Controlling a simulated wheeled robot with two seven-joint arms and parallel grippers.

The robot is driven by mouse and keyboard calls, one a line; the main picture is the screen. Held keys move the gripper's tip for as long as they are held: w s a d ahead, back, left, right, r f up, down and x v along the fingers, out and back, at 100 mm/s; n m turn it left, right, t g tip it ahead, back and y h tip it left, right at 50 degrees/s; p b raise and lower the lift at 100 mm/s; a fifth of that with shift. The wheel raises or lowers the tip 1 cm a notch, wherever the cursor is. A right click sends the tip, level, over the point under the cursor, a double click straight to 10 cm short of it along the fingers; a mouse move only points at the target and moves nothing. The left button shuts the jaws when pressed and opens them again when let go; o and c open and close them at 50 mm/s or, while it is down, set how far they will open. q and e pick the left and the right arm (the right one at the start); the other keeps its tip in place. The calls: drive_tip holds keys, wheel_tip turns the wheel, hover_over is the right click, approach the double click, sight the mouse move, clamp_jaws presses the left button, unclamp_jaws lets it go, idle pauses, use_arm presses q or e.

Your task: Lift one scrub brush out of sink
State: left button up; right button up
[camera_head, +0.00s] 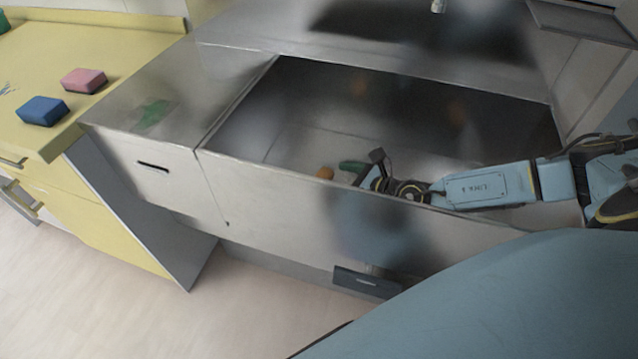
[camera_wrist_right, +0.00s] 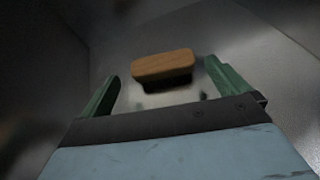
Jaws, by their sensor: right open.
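A scrub brush (camera_wrist_right: 163,66) with a wooden back and dark bristles lies in the sink. In the right wrist view it sits between and just beyond the two green fingers. In the head view only a small orange-brown part of the brush (camera_head: 325,173) shows, left of my right gripper. The steel sink (camera_head: 310,135) is a deep basin with a front wall. My right gripper (camera_head: 352,172) reaches into the sink from the right; its fingers are open and empty, and it also shows in the right wrist view (camera_wrist_right: 158,88). The front wall partly hides it. My left gripper is not in view.
A yellow counter (camera_head: 35,60) at the left bears a pink sponge (camera_head: 84,80) and a blue sponge (camera_head: 43,111). A steel ledge (camera_head: 185,85) with a green patch (camera_head: 151,115) lies between counter and basin. The sink walls stand close around my right arm.

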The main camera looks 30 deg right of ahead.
drive_tip(key=shift+x, duration=1.2)
drive_tip(key=b+x, duration=0.1)
drive_tip(key=x, duration=0.3)
drive_tip(key=shift+w+f, duration=0.2)
drive_tip(key=shift+w, duration=0.2)
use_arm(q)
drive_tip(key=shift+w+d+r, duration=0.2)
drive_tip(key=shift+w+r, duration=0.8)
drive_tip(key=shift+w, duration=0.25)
use_arm(e)
drive_tip(key=shift+c, duration=0.4)
drive_tip(key=c, duration=0.7)
